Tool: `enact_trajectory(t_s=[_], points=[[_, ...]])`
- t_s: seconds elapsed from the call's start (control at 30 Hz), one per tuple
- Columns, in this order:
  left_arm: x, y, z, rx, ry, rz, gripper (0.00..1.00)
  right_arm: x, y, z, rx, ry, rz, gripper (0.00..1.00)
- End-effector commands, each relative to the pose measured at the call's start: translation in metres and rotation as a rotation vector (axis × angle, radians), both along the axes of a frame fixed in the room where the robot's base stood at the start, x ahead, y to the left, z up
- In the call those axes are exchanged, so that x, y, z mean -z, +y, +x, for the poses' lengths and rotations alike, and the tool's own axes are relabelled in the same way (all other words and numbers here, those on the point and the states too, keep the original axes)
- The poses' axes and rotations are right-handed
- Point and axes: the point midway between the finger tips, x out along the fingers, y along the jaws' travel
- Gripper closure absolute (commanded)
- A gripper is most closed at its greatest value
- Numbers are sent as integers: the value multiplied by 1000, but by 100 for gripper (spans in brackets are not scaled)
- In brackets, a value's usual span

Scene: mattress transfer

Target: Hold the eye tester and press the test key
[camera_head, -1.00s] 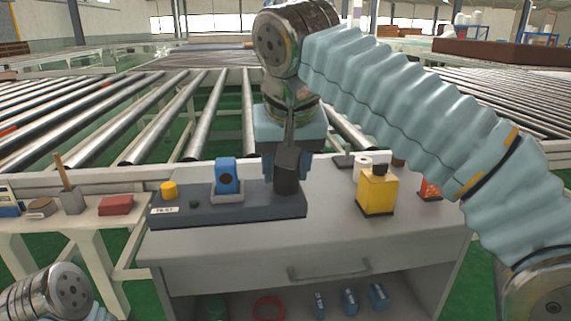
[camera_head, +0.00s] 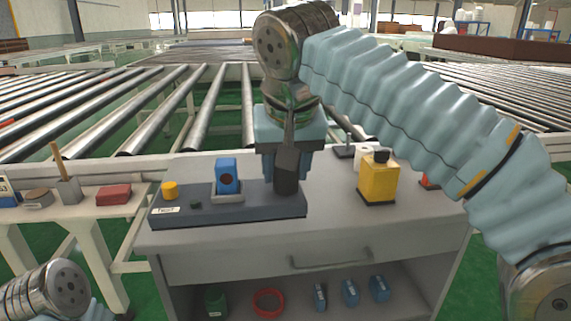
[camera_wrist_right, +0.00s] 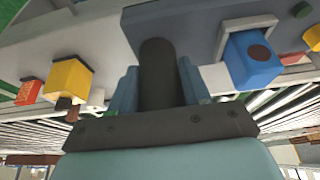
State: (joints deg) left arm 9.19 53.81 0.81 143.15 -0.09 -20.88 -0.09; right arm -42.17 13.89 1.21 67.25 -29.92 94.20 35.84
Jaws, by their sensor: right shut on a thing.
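The eye tester is a long dark grey base (camera_head: 250,209) with a white label, a yellow knob (camera_head: 170,190), a small dark green button (camera_head: 195,204), a blue block with a dark red round spot (camera_head: 227,176) and an upright dark cylinder (camera_head: 286,186). It is over the grey cabinet top; I cannot tell whether they touch. My right gripper (camera_head: 288,170) comes down from above, shut on the cylinder at the base's right end. The right wrist view shows the cylinder (camera_wrist_right: 157,75) between the fingers. My left gripper is out of view; only my left arm shows at lower left.
A yellow bottle (camera_head: 378,181) and a white roll stand right of the tester on the cabinet (camera_head: 210,262). A side table at left holds a red box (camera_head: 114,195) and other items. Roller conveyors lie behind. Blue items and a red ring (camera_head: 268,302) are on the lower shelf.

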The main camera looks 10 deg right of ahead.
Motion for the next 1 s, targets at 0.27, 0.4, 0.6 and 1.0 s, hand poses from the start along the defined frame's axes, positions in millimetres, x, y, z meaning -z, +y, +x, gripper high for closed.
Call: enact_trajectory(t_s=[0.27,0.4,0.6,1.0], points=[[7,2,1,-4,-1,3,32,8,0,0,0,-2,2,100],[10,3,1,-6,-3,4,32,12,0,0,0,-3,2,100],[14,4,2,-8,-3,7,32,18,0,0,0,-3,2,100],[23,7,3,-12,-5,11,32,29,0,0,0,-2,2,100]])
